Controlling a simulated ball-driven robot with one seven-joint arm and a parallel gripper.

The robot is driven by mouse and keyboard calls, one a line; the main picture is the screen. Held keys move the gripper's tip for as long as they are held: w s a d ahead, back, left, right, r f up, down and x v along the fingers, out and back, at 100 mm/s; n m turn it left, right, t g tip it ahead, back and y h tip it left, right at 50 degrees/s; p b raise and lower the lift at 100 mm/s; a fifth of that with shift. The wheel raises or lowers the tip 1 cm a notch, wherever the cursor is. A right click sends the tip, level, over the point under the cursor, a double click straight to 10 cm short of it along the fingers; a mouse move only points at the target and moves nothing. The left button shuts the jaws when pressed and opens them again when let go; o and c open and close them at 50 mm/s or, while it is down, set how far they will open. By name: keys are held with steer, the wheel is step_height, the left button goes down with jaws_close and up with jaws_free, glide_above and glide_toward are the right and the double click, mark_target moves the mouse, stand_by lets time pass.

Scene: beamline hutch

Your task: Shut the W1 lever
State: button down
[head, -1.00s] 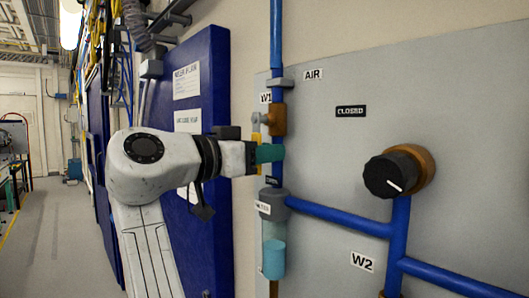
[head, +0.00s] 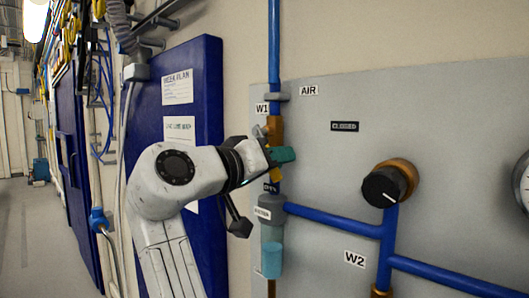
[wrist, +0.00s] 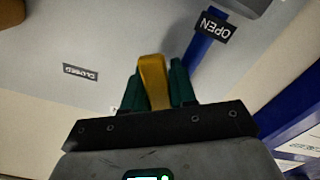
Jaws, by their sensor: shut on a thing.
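The W1 lever has a yellow handle (wrist: 155,82) on a brass valve (head: 275,130) in the blue vertical pipe, just under the W1 label (head: 262,108). My gripper (head: 285,155) has green fingers and is shut on the handle, below the valve body. In the wrist view the handle stands between the two fingers of my gripper (wrist: 157,88). In the head view the fingers hide most of the handle, and only a little yellow shows beneath them. An OPEN plate (wrist: 213,25) and a CLOSED plate (wrist: 80,72) show in the wrist view; the CLOSED plate (head: 344,127) is right of the valve.
Below my gripper is a clear-bowled filter (head: 271,245) on the pipe. A black knob (head: 385,186) sits to the right, above the W2 label (head: 355,258). A blue panel (head: 190,70) stands behind my arm.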

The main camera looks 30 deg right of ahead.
steer(key=n+p, duration=0.1)
steer(key=s+r+n+p, duration=0.1)
steer(key=n, duration=0.1)
steer(key=shift+d+r+p, duration=0.15)
steer(key=shift+r+p, duration=0.1)
steer(key=shift+p, duration=0.05)
steer(key=n+p, duration=0.1)
steer(key=p, duration=0.1)
steer(key=s+r+n+p, duration=0.1)
steer(key=n+p, duration=0.1)
steer(key=shift+d+r+n, duration=0.15)
steer(key=shift+r+n, duration=0.1)
steer(key=shift+n, duration=0.05)
steer(key=shift+s+r+n+p, duration=0.2)
steer(key=shift+r+n+p, duration=0.25)
steer(key=shift+n+p, duration=0.65)
steer(key=shift+r+n+p, duration=0.2)
steer(key=shift+r+n, duration=0.05)
steer(key=shift+n, duration=0.5)
steer(key=shift+r+n+p, duration=0.2)
steer(key=shift+r+n, duration=0.05)
steer(key=shift+n, duration=0.5)
steer(key=c, duration=1)
jaws_free()
steer(key=b+v, duration=0.3)
steer(key=v, duration=0.7)
steer(key=shift+s+a, duration=0.15)
steer(key=shift+a, duration=0.2)
